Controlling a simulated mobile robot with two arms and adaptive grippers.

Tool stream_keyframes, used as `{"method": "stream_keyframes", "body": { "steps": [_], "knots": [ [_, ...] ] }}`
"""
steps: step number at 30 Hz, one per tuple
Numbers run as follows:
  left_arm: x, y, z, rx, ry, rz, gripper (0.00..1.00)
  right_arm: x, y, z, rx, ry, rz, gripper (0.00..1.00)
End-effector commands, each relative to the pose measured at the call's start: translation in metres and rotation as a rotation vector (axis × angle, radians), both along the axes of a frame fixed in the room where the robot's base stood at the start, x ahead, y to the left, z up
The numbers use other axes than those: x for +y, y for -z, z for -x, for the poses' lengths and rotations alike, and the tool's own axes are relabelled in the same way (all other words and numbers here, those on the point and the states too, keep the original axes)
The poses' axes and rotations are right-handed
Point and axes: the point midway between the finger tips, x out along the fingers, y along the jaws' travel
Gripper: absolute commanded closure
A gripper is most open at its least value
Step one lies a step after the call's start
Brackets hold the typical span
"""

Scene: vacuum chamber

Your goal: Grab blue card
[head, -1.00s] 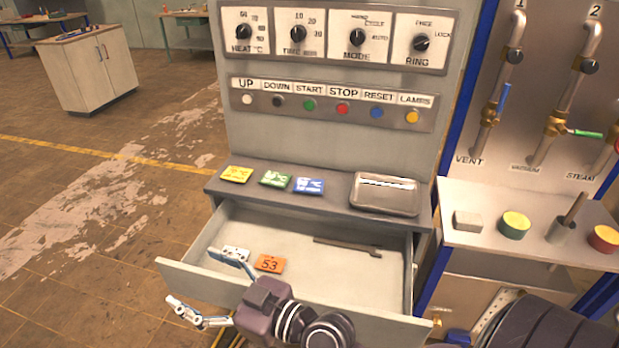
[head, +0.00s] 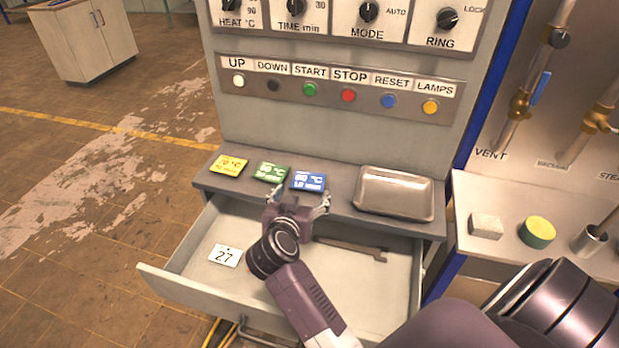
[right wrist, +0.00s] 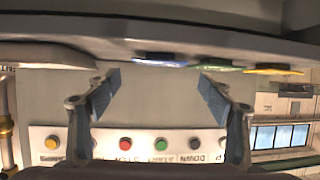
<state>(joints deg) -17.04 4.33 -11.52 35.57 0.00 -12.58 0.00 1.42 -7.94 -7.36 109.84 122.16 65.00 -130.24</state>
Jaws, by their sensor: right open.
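The blue card (head: 307,181) lies on the grey ledge (head: 340,199) below the button panel, to the right of a green card and a yellow card. My right gripper (head: 300,199) is open, just in front of the ledge at the blue card, with its fingers on either side of the card's near edge. In the right wrist view, which is upside down, the blue card (right wrist: 160,59) shows edge-on between and beyond the spread fingers (right wrist: 160,92). Nothing is between the fingers. My left gripper is not in view.
The green card (head: 271,172) and yellow card (head: 229,165) lie close by on the left. A metal tray (head: 394,192) sits on the right of the ledge. The open drawer (head: 190,277) below holds a white "27" tag (head: 225,256) and a wrench-like tool (head: 350,247).

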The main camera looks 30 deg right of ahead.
Motion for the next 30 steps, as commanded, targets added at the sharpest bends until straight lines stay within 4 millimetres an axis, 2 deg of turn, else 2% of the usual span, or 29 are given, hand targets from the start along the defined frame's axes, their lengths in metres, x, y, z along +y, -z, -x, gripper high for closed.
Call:
{"method": "stream_keyframes", "body": {
  "steps": [6,15,23,26,30],
  "knots": [
    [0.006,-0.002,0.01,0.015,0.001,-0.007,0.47,-0.017,0.009,-0.017,0.0,0.001,0.001,0.26],
    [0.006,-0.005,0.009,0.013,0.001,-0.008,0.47,-0.042,0.026,-0.044,-0.003,0.001,0.002,0.26],
    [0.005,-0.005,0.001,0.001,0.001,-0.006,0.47,-0.045,0.028,-0.047,-0.003,0.001,0.001,0.26],
    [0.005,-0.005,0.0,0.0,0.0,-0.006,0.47,-0.045,0.028,-0.047,-0.004,0.001,0.001,0.34],
    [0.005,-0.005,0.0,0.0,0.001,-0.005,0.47,-0.045,0.028,-0.047,-0.004,0.001,0.001,0.49]
  ]
}}
